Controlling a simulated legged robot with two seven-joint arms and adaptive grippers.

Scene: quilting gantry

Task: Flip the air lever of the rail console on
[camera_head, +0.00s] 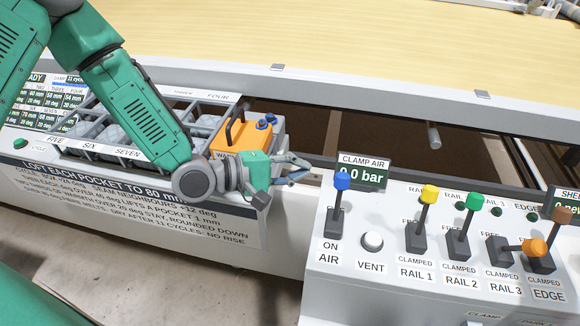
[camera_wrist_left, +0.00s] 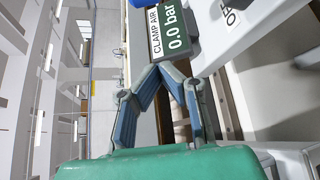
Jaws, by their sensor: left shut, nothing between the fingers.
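The rail console (camera_head: 340,290) is a pale box at the lower right. Its air lever (camera_head: 340,192) has a blue knob on a dark stalk and stands roughly upright above the labels ON and AIR. The clamp air display (camera_head: 362,174) behind it reads 0.0 bar; it also shows in the left wrist view (camera_wrist_left: 172,32). My left gripper (camera_head: 308,170) is shut and empty, left of the blue knob and apart from it in the head view. In the left wrist view its fingertips (camera_wrist_left: 160,68) meet just below the display. My right gripper is not in view.
A white vent button (camera_head: 372,241) sits right of the air lever. Yellow (camera_head: 425,205), green (camera_head: 467,215), orange (camera_head: 520,247) and brown (camera_head: 555,225) levers follow; the orange one leans right. An orange warmer (camera_head: 240,135) and a grey pocket rack (camera_head: 90,105) lie by my left arm.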

